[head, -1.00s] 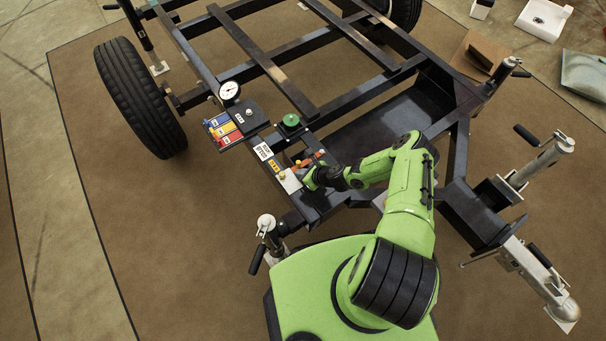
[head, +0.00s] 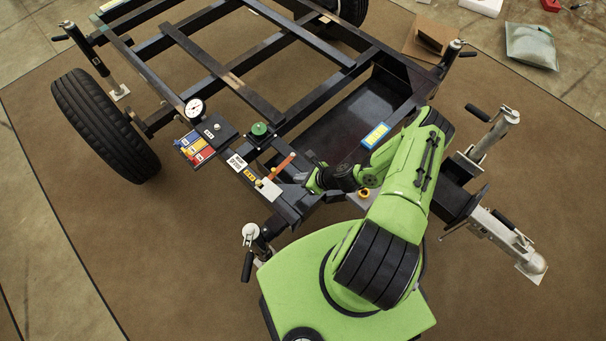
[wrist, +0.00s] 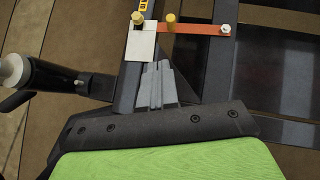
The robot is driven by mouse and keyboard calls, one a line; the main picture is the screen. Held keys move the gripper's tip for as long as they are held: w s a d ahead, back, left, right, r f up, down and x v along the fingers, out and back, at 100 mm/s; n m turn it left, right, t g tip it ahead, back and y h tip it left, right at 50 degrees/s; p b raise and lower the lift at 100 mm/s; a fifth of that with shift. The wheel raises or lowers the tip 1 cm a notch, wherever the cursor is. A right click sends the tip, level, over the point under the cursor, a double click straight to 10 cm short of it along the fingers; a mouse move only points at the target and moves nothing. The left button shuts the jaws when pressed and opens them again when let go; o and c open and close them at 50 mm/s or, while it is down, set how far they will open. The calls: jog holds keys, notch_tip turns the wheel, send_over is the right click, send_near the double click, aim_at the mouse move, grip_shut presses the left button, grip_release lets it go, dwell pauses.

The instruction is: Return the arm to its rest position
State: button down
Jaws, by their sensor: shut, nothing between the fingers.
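My green arm reaches from my base over the front of the dark trailer frame (head: 240,88) in the head view. My gripper (wrist: 158,68) shows in the wrist view, with its grey fingers together and nothing between them. The fingertips are hard to make out in the head view.
A pressure gauge (head: 194,108), coloured levers (head: 195,147) and a green button (head: 259,129) sit on the frame. Jack stands with handles rise at the front left (head: 251,236) and right (head: 495,130). A tyre (head: 105,125) stands at left. Brown floor mat lies around.

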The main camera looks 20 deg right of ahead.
jog(key=shift+s+d+r, duration=0.3)
jog(key=shift+s+r, duration=0.05)
notch_tip(320, 180, up, 35)
jog(key=n+g+h+p, duration=0.3)
jog(key=n+g+p, duration=0.15)
jog(key=n, duration=1.35)
jog(key=s+a+r+n+t+h+p, duration=0.1)
jog(key=s+a+r+n+p, duration=0.1)
jog(key=s+r+n, duration=0.3)
jog(key=s+a+r+n+t+h+p, duration=0.1)
jog(key=s+r+n, duration=0.4)
jog(key=s+r, duration=0.8)
notch_tip(320, 180, up, 4)
jog(key=shift+s+a+f+t+h+p, duration=0.2)
jog(key=shift+s+a+t+h+p, duration=0.15)
jog(key=shift+a+t+p, duration=0.2)
